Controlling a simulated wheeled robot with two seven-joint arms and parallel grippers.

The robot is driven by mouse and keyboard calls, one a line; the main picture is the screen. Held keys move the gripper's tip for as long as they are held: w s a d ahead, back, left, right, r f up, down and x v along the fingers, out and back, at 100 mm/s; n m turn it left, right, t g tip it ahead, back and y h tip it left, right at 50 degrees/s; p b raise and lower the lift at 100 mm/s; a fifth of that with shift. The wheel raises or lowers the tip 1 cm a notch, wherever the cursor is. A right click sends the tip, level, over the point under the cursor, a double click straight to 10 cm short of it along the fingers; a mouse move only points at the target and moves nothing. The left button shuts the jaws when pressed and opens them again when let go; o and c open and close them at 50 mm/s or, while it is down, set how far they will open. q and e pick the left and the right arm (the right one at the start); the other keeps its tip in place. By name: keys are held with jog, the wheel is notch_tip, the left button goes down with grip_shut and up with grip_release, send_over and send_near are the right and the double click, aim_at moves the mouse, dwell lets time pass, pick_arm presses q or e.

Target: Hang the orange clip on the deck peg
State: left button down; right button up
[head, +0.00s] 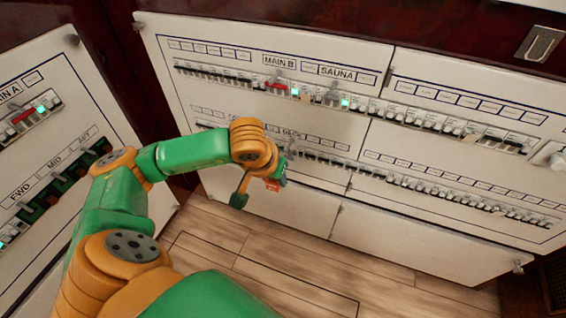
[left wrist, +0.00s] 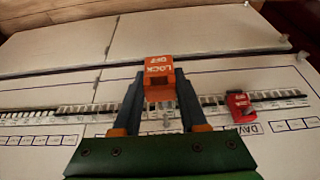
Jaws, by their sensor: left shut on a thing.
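My left gripper (head: 258,190) reaches in front of the lower breaker row of the middle panel. It is shut on the orange clip (head: 273,185), whose small orange part shows at the fingertips. In the left wrist view the orange clip (left wrist: 158,73), with white LOCK OFF lettering, sits between the two dark fingers of the gripper (left wrist: 158,85). The clip is held in front of the panel face. The DECK label (head: 291,134) is above the gripper, on the middle panel. I cannot make out the deck peg clearly; the arm and clip cover part of that area.
A red clip (left wrist: 238,107) sits on the breaker row by the DAY label, right of the gripper in the left wrist view. The upper row has a red piece (head: 276,86) and lit switches. Another panel (head: 40,130) stands left. Wooden floor (head: 235,260) lies below.

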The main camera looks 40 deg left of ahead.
aim_at(287, 148)
pick_arm(q)
jog(key=shift+s, duration=0.1)
pick_arm(e)
jog(key=shift+a, duration=0.1)
pick_arm(q)
jog(key=shift+f+b, duration=0.15)
jog(key=shift+b, duration=0.2)
jog(key=w, duration=0.2)
jog(key=w+a, duration=0.1)
jog(key=w, duration=0.2)
jog(key=shift+w+a, duration=0.2)
jog(key=shift+w, duration=0.15)
pick_arm(e)
jog(key=shift+w+a, duration=0.35)
jog(key=shift+w, duration=0.15)
jog(key=shift+s, duration=0.2)
pick_arm(q)
jog(key=shift+w+a+b, duration=0.2)
jog(key=shift+w+a, duration=0.05)
jog(key=shift+w, duration=0.75)
jog(key=shift+w+a+b, duration=0.15)
jog(key=shift+w+a, duration=0.1)
jog(key=shift+w, duration=0.7)
pick_arm(e)
jog(key=shift+f, duration=0.15)
pick_arm(q)
jog(key=shift+c, duration=1.8)
grip_release()
